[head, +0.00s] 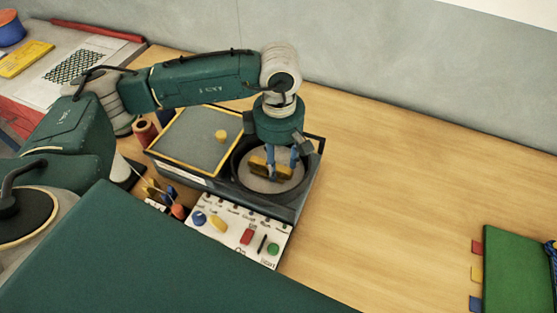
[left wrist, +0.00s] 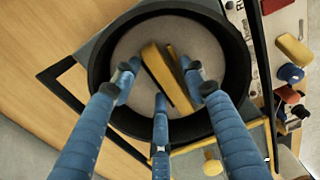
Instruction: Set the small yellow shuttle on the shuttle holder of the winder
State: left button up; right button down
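The yellow shuttle (head: 258,168) is in the round black-rimmed recess (head: 238,186) of the winder, over its grey disc. In the left wrist view the shuttle (left wrist: 155,73) shows as a slanted yellow block with a dark gap along one side. I cannot tell whether it rests fully on the disc. My left gripper (head: 281,160) points down into the recess. In the left wrist view its three blue fingers (left wrist: 159,78) are spread around the shuttle, with the tips apart and close to its sides. My right gripper is in neither view.
The winder has a yellow-edged grey panel (head: 185,145) with a yellow knob (head: 221,135) and a white control board (head: 230,228) in front. A red spool (head: 145,131) stands at left. A green board (head: 515,265) lies at far right. The wooden table between is clear.

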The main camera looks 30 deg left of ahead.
pick_arm(q)
notch_tip(320, 180, up, 12)
dwell(0.7)
dwell(0.4)
